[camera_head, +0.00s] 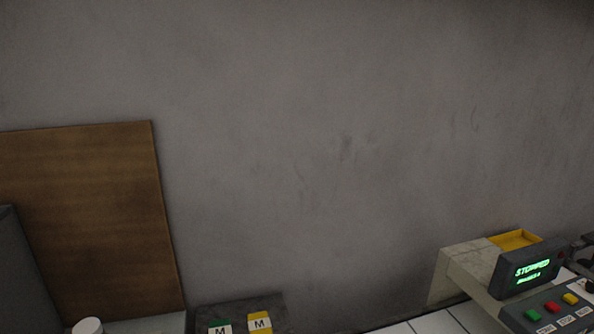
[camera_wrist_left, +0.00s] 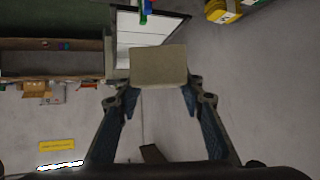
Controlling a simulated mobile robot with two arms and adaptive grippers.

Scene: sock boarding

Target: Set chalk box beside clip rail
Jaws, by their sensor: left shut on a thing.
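In the left wrist view my left gripper (camera_wrist_left: 160,100) is shut on a plain beige box (camera_wrist_left: 158,66), which I take to be the chalk box. The box sits between the fingertips and sticks out beyond them. Its underside and what lies directly behind it are hidden. I cannot pick out the clip rail for sure in either view. Small blue, green and red pieces (camera_wrist_left: 147,10) show at the top edge of the wrist view, beyond the box. Neither gripper shows in the head view.
In the head view a machine display (camera_head: 532,270) reads STOPPED, beside a yellow tray (camera_head: 515,240) and coloured buttons. Green and yellow M-labelled pieces (camera_head: 259,322) sit at the bottom. A brown board (camera_head: 85,220) leans at left. A shelf (camera_wrist_left: 50,62) shows in the wrist view.

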